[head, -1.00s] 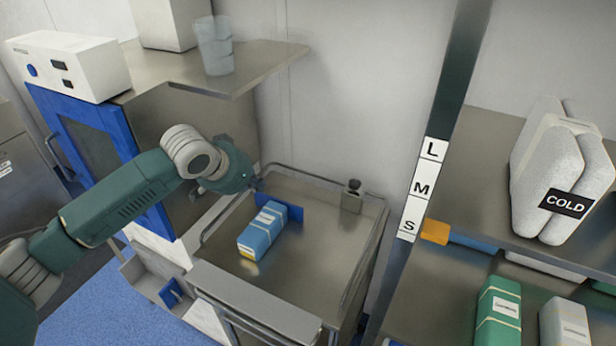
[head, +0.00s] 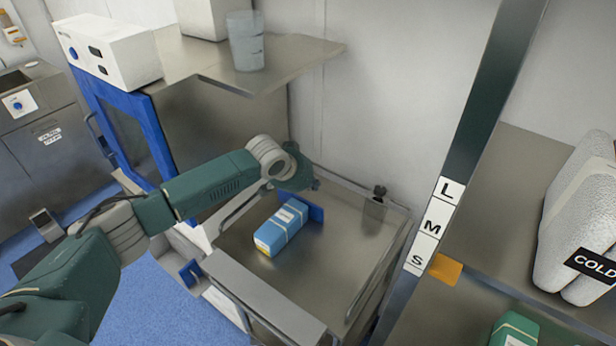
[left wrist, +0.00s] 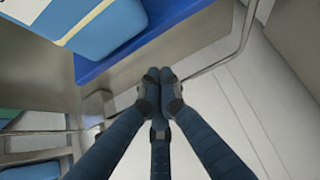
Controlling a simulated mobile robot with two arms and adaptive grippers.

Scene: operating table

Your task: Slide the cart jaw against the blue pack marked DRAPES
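The blue pack (head: 280,232) lies on the steel cart top (head: 335,262). It has a pale label, too small to read, and a yellow patch at its near end. The blue cart jaw (head: 316,213) stands upright by the pack's far right end; I cannot tell whether they touch. My left gripper (head: 312,183) is just beyond the jaw, low over the cart's back edge. In the left wrist view its fingertips (left wrist: 160,86) are together and empty, beside the jaw's edge (left wrist: 120,55), with the pack (left wrist: 100,22) behind it. My right gripper is out of view.
A metal rail (head: 235,210) runs around the cart top. A small dark-knobbed block (head: 375,208) stands at the cart's back right. A steel shelf (head: 290,60) with a clear cup (head: 245,42) overhangs at the back left. A rack post (head: 470,130) rises at right.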

